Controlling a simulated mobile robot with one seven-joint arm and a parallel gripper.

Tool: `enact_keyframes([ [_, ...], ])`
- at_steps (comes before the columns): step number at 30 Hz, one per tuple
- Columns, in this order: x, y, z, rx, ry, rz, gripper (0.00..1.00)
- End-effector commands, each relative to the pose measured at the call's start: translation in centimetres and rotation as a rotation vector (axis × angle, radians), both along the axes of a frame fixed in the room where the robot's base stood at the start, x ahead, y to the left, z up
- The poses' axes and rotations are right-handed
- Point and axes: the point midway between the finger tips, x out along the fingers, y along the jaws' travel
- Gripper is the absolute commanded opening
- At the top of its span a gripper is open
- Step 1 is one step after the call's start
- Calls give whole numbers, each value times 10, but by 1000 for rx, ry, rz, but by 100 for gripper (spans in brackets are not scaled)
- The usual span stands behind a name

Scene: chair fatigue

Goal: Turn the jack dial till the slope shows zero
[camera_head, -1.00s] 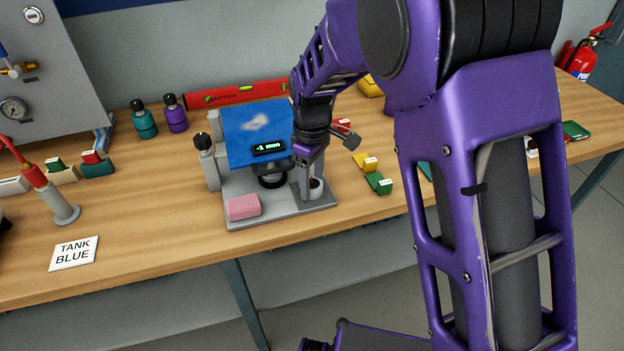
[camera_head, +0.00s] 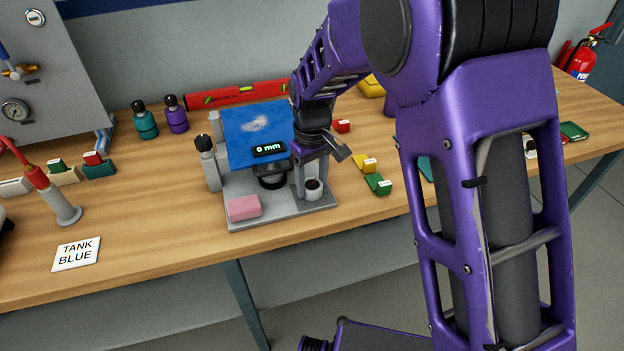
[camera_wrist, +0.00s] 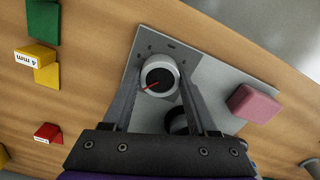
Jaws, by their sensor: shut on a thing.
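The jack dial (camera_head: 313,194) is a round pale knob with a dark top at the front right of the grey jack base (camera_head: 280,217). In the wrist view the dial (camera_wrist: 163,68) shows a red pointer line towards lower left. My gripper (camera_head: 311,182) points down, shut on the dial with one finger on each side; the fingers (camera_wrist: 160,80) flank it in the wrist view too. The slope display (camera_head: 269,149), a small black readout on the blue tilting plate (camera_head: 242,131), shows 0 mm.
A pink block (camera_head: 244,207) sits on the base's front left. Yellow (camera_head: 365,163) and green (camera_head: 379,184) blocks lie close right of the base. A red level (camera_head: 235,95) lies behind. Free bench lies in front, by the TANK BLUE card (camera_head: 77,254).

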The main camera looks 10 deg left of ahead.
Motion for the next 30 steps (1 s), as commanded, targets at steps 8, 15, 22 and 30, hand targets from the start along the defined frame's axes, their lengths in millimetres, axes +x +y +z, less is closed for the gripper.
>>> enact_keyframes([
  [8,0,0,1,1,-1,-95,3],
  [15,0,0,1,1,-1,-113,3],
  [22,1,0,1,1,-1,-112,3],
  [30,0,0,1,1,-1,-111,89],
])
